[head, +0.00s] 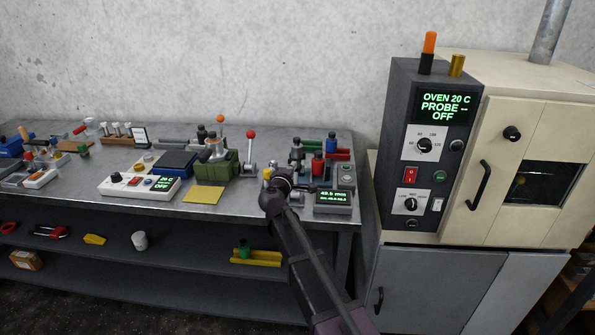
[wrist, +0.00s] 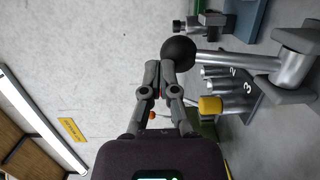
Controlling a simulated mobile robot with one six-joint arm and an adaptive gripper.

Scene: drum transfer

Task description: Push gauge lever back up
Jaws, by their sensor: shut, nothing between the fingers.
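The lever in the wrist view has a black ball knob (wrist: 179,52) on a silver rod (wrist: 235,59). The rod runs to a grey mount (wrist: 298,45) at the right of that view. My gripper (wrist: 160,68) is shut and empty, its fingertips right beside the knob; I cannot tell whether they touch it. In the head view my gripper (head: 282,178) is over the bench's right part, and my arm hides most of the lever. The gauge box (head: 333,202) just right of it has a lit green readout that seems to begin with 49.5.
A yellow-capped cylinder (wrist: 210,105) and numbered silver cylinders stand close to the rod. On the bench, a red-ball lever (head: 251,150) and a green box (head: 216,168) are left of my gripper. The oven (head: 415,150) stands to the right.

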